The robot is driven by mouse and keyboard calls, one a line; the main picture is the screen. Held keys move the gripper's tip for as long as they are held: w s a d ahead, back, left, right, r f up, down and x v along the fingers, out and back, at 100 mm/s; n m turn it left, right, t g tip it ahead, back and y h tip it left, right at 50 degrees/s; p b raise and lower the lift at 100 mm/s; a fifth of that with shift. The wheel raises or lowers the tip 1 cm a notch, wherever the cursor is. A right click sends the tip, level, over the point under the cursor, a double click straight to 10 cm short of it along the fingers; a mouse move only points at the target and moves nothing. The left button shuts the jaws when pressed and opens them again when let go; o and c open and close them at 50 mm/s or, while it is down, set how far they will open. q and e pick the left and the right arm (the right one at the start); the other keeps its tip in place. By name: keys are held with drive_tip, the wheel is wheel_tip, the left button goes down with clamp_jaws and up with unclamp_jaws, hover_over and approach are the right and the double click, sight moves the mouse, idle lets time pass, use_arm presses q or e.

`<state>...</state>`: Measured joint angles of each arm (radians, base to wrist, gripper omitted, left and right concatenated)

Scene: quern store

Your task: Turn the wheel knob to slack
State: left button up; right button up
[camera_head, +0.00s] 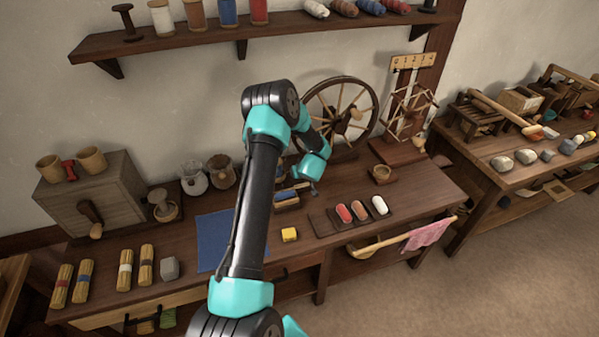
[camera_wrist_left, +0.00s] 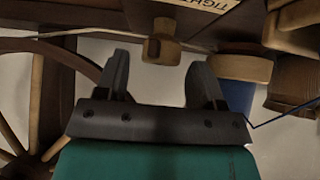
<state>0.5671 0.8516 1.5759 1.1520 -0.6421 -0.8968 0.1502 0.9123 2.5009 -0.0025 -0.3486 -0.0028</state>
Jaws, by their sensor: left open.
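The spinning wheel (camera_head: 340,112) stands at the back of the bench, partly hidden behind my left arm. In the left wrist view, a small wooden knob (camera_wrist_left: 162,42) projects below a dark wooden block beside a pale label (camera_wrist_left: 232,10) reading "TIGH", cut off by the frame edge. My left gripper (camera_wrist_left: 160,75) is open and empty, its two dark fingers on either side of the knob in the picture. I cannot tell whether the knob is between the fingers or beyond them. My right gripper is not in view.
A wooden bowl (camera_head: 380,174) stands right of the wheel.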

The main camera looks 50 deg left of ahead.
use_arm(q)
drive_tip(key=shift+x, duration=1.2)
drive_tip(key=shift+c, duration=0.4)
drive_tip(key=c, duration=0.8)
